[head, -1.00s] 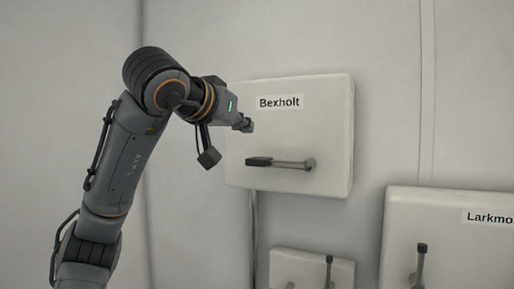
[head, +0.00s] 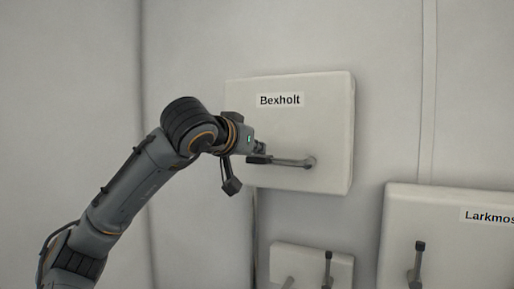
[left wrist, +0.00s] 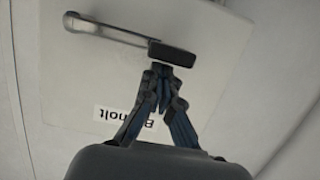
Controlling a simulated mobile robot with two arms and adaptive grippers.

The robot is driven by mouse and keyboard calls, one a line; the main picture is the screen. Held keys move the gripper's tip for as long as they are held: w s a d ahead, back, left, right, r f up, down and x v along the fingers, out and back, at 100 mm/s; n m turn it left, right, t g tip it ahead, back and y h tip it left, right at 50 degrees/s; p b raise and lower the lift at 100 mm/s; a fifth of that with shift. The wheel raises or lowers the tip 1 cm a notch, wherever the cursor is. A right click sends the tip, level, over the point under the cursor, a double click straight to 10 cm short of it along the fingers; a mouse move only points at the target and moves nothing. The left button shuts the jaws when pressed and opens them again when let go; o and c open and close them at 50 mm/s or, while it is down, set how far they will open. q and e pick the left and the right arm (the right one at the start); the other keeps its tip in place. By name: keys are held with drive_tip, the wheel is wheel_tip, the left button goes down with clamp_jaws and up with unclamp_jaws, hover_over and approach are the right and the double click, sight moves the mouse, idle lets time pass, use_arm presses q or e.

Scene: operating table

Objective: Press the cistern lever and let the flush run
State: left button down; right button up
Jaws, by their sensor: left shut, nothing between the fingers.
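The white cistern labelled Bexholt (head: 330,110) is on the wall in the middle of the head view. Its lever (head: 290,163) runs sideways from a pivot at the right to a dark paddle at the left. My left gripper (head: 262,149) is shut and empty, with its tip right at the paddle end. In the left wrist view the shut fingertips (left wrist: 161,68) meet the edge of the dark paddle (left wrist: 172,54); the picture does not settle whether they touch. The cistern (left wrist: 225,75) also shows there, upside down. My right gripper is not in view.
A second cistern labelled Larkmoss or similar (head: 450,235) is at the lower right with an upright lever (head: 418,262). A smaller white box (head: 300,258) with a lever (head: 327,268) is below Bexholt. A pipe (head: 253,230) runs down beneath Bexholt.

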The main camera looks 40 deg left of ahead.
use_arm(q)
wheel_tip(320, 180, down, 6)
drive_tip(key=n+b, duration=0.2)
drive_tip(key=n+h+b, duration=0.1)
drive_tip(key=n+b, duration=0.1)
drive_tip(key=b, duration=0.1)
drive_tip(key=shift+s+a+r+t+h, duration=0.1)
drive_tip(key=shift+a+r+t+h, duration=0.1)
drive_tip(key=shift+t+h, duration=0.15)
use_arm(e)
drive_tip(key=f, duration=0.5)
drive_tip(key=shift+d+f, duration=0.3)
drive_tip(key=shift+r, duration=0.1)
use_arm(q)
wheel_tip(320, 180, up, 5)
drive_tip(key=a+p, duration=0.1)
drive_tip(key=p, duration=0.4)
drive_tip(key=f+b+v, duration=0.1)
drive_tip(key=b+v, duration=0.1)
drive_tip(key=v, duration=0.8)
drive_tip(key=shift+s+a+b, duration=0.2)
drive_tip(key=shift+s+b, duration=0.1)
drive_tip(key=shift+b, duration=0.05)
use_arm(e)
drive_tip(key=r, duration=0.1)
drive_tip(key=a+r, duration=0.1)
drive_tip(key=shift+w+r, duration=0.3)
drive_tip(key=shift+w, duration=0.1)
